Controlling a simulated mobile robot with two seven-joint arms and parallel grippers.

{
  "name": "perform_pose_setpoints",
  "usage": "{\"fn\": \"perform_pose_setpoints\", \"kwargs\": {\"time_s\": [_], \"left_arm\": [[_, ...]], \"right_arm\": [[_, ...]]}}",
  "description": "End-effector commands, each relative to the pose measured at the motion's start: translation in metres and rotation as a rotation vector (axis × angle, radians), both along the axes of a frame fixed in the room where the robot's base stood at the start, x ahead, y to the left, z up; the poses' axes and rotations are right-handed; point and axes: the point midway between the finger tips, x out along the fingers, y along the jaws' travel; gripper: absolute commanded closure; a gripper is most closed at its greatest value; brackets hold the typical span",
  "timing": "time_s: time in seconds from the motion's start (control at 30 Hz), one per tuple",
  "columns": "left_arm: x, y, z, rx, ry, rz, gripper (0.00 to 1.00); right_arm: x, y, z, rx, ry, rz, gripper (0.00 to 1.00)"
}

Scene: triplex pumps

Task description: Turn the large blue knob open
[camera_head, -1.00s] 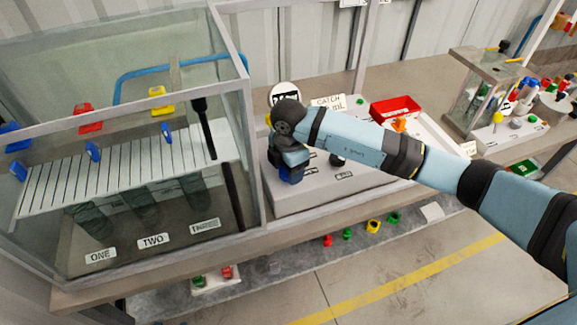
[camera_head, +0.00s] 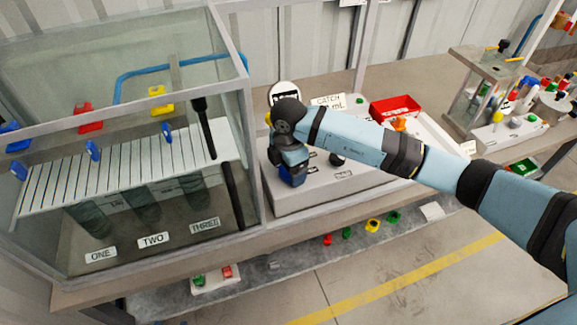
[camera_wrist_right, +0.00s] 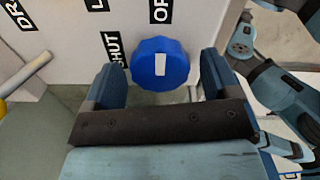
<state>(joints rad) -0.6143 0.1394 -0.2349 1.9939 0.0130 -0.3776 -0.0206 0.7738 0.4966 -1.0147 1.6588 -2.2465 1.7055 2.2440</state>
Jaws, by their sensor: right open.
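The large blue knob (camera_wrist_right: 160,64) shows in the right wrist view on a pale panel, with a white mark on its face. The label SHUT (camera_wrist_right: 113,47) is at its upper left and a partly cut-off label starting with O (camera_wrist_right: 161,10) is above it. My right gripper (camera_wrist_right: 162,85) is open, with one finger on each side of the knob; a gap shows on the left, and I cannot tell whether the right finger touches. In the head view the blue knob (camera_head: 292,178) shows partly under my right gripper (camera_head: 290,165). My left gripper is not in view.
A glass tank (camera_head: 240,120) with labels ONE, TWO and THREE stands close to the left of my right gripper. A red tray (camera_head: 395,107) sits to the right, behind my arm. Several small coloured parts lie on the lower shelf.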

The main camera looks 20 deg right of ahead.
Motion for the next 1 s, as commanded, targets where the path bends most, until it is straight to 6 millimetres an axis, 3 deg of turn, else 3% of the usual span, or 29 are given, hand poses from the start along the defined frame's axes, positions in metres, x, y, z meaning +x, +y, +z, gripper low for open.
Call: {"fn": "perform_pose_setpoints", "kwargs": {"time_s": [0.17,0.7,1.0], "left_arm": [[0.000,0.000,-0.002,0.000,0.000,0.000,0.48],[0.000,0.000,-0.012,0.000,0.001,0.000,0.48],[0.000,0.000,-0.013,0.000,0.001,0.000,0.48]], "right_arm": [[0.001,0.000,0.014,0.001,-0.004,0.001,0.19],[0.000,0.000,0.123,0.001,-0.003,0.000,0.19],[0.000,0.000,0.139,0.000,-0.001,-0.001,0.19]]}}
